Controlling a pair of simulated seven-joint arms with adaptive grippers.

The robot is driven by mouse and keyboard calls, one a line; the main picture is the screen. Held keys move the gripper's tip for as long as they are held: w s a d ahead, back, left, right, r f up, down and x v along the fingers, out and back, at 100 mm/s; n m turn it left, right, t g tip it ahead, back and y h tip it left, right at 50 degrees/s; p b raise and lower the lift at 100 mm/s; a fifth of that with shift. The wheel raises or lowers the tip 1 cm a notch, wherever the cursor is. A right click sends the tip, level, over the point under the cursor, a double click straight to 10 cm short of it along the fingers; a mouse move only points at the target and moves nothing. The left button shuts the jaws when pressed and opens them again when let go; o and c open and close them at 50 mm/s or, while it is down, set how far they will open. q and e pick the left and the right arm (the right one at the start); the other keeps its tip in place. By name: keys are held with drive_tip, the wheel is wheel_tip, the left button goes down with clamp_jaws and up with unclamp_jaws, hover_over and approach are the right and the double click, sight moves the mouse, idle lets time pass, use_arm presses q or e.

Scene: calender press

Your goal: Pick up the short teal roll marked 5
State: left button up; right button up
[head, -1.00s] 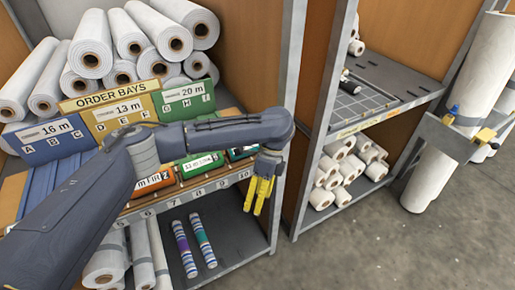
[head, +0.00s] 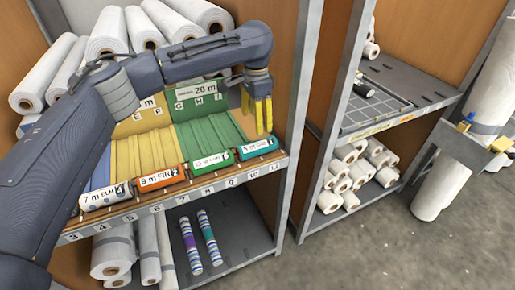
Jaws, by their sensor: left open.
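The short teal roll (head: 258,149) lies at the right end of a row of short rolls on the front of the shelf. It has a white label and a pale marked end, too small to read surely. My left gripper (head: 258,120), with yellow fingers, is open and empty. Its fingers point down just above and behind the teal roll in the picture, and seem apart from it. My left arm crosses the upper left and hides part of the order bays. My right gripper is not in view.
Beside the teal roll lie a green roll (head: 212,160), an orange roll (head: 161,178) and a white roll (head: 105,196). Sloped coloured bays (head: 200,133) rise behind. A metal upright (head: 298,120) stands to the right.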

sight(257, 142)
use_arm(q)
drive_tip(key=shift+d+f, duration=0.15)
drive_tip(key=shift+f, duration=5.8)
drive_tip(key=c, duration=1.3)
drive_tip(key=shift+r, duration=0.1)
